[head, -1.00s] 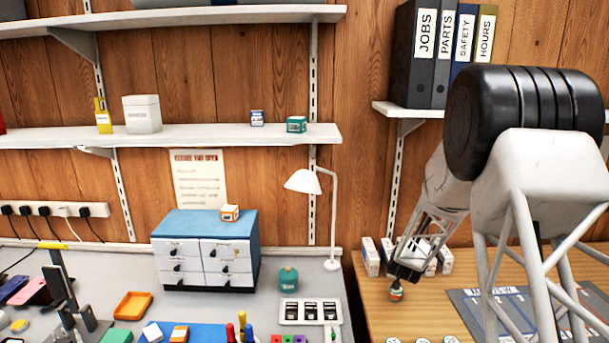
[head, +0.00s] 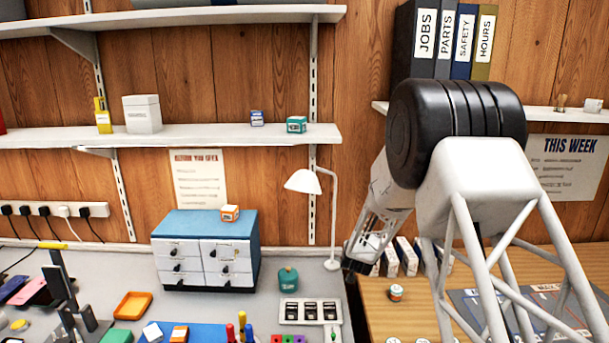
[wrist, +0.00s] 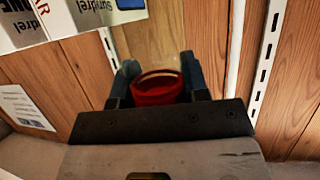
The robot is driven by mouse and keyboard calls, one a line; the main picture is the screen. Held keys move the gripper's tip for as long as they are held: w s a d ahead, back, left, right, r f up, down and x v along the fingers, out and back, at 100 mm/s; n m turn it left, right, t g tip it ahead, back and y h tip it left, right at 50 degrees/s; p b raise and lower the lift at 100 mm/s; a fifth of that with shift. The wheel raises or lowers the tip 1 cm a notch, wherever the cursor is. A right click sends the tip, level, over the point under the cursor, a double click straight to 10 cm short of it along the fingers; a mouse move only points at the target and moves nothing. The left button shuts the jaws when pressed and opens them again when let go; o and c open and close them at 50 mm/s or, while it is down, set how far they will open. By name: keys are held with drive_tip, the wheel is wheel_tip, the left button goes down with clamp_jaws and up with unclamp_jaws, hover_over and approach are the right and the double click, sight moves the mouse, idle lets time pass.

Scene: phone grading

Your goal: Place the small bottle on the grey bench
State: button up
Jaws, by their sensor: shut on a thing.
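My gripper (head: 354,266) hangs at the right edge of the grey bench (head: 215,302), by the gap to the wooden desk. In the wrist view my gripper (wrist: 162,82) is shut on a red round thing (wrist: 158,88) with a darker middle. I cannot tell whether this is the small bottle's cap or its base. The held thing is not clear in the head view.
White boxes (head: 408,257) stand on the wooden desk (head: 375,312) behind my arm. A white lamp (head: 333,215), a dark-slotted tray (head: 302,311) and a drawer cabinet (head: 205,224) are on the bench. Some bare bench lies between cabinet and teal bottle.

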drive_tip(key=w+f, duration=0.1)
drive_tip(key=w, duration=0.3)
drive_tip(key=w+n+y, duration=0.1)
drive_tip(key=w, duration=0.3)
drive_tip(key=w+a+f+n+y, duration=0.1)
drive_tip(key=w, duration=0.3)
drive_tip(key=shift+w+f, duration=0.3)
drive_tip(key=shift+w, duration=0.05)
drive_tip(key=shift+r, duration=0.15)
